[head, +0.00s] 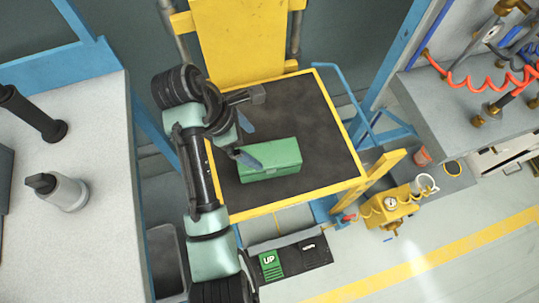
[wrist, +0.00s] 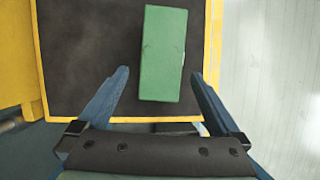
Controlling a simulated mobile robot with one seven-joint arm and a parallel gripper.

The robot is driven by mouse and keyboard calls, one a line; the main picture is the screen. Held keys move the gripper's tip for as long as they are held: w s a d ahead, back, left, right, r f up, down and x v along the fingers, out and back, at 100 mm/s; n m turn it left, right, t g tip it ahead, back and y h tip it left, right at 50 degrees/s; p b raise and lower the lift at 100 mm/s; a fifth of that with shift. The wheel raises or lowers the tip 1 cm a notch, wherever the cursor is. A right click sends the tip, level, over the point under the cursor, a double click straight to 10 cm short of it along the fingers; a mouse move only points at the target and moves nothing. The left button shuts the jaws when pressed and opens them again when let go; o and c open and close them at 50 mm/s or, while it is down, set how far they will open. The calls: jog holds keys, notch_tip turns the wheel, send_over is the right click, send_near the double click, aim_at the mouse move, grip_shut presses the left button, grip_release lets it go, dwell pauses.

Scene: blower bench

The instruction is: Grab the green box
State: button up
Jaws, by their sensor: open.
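The green box (head: 270,160) lies on the dark top of a yellow-edged lift platform (head: 300,110) in the head view. In the wrist view the green box (wrist: 163,52) stretches away from me, its near end between the lines of my two fingertips. My gripper (head: 247,143) is open and empty, with blue fingers. In the wrist view my gripper (wrist: 160,75) has one finger to the left of the box with a gap, and the other close to its right side. I cannot tell how high the fingers are above the platform.
A grey bench (head: 95,120) with a grey and black fitting (head: 57,191) stands on the left. A workbench with red coiled hoses (head: 490,80) is at the right. A yellow device with a gauge (head: 392,204) stands right of the platform. A control panel (head: 290,258) marked UP is in front.

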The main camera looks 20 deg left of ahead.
aim_at(273, 158)
jog(key=x, duration=0.3)
jog(key=b+x, duration=0.1)
jog(key=x, duration=0.3)
jog(key=b+x, duration=0.1)
jog(key=x, duration=0.3)
jog(key=shift+d+r, duration=0.15)
jog(key=shift+d, duration=0.25)
jog(key=shift+c, duration=0.2)
grip_shut()
jog(key=shift+w+r, duration=0.1)
jog(key=shift+r, duration=0.05)
